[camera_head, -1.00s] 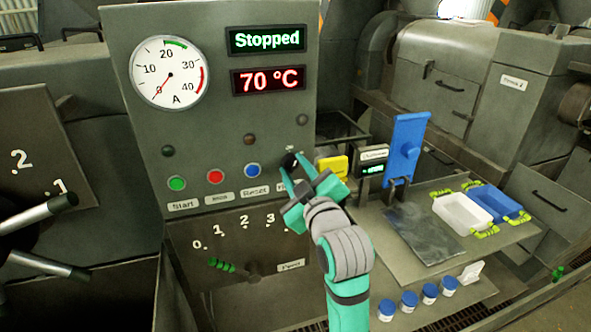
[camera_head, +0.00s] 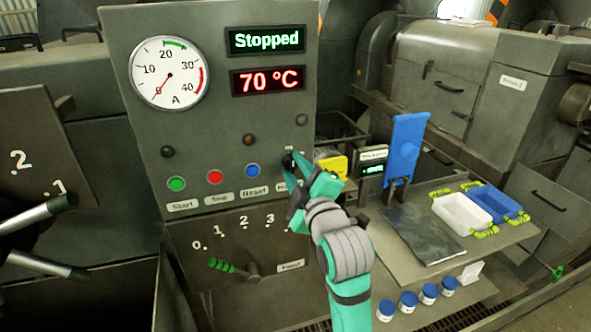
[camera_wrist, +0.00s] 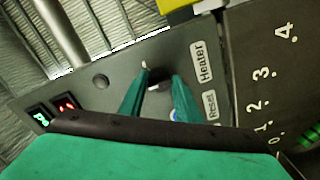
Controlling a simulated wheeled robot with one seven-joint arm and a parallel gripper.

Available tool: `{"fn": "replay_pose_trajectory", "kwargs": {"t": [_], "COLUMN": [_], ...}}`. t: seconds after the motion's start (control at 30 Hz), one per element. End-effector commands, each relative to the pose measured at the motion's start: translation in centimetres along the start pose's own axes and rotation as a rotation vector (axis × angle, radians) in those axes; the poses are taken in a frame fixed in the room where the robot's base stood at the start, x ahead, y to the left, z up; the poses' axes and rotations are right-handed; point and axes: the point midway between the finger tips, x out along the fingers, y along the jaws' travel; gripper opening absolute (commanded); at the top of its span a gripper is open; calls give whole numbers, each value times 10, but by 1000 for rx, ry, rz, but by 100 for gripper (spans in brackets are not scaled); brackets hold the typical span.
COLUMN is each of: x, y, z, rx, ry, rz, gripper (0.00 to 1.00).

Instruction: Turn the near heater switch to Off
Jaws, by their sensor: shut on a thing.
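The heater switch is a small dark knob (camera_wrist: 159,76) on the grey control panel (camera_head: 215,110), beside the "Heater" label (camera_wrist: 202,61) in the wrist view. My gripper (camera_head: 291,164) reaches the panel's lower right in the head view. In the wrist view its two green fingers (camera_wrist: 162,73) stand on either side of the knob, shut on it. A small white mark shows near the knob's lower edge there. The fingers hide most of the knob in the head view, and its exact setting cannot be read.
Green, red and blue buttons (camera_head: 252,171) lie left of the switch. A green-handled lever (camera_head: 222,265) sits below. A yellow object (camera_head: 333,164) and an upright blue plate (camera_head: 405,147) stand close on the right. The displays read "Stopped" and "70 °C" (camera_head: 267,80).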

Motion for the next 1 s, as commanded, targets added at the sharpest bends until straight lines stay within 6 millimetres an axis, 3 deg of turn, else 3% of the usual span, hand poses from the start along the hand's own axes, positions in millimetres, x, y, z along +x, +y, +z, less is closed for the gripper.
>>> {"fn": "replay_pose_trajectory", "kwargs": {"t": [0.17,0.2,0.27,0.67,1.0], "x": [0,0,0,-8,-67], "y": [-2,-2,-2,0,0], "z": [0,0,0,0,1], "rx": [0,0,1,1,1], "ry": [-1,-1,-1,-1,-2], "rz": [-4,-4,-4,0,1], "gripper": [8,40,49,49,49]}}
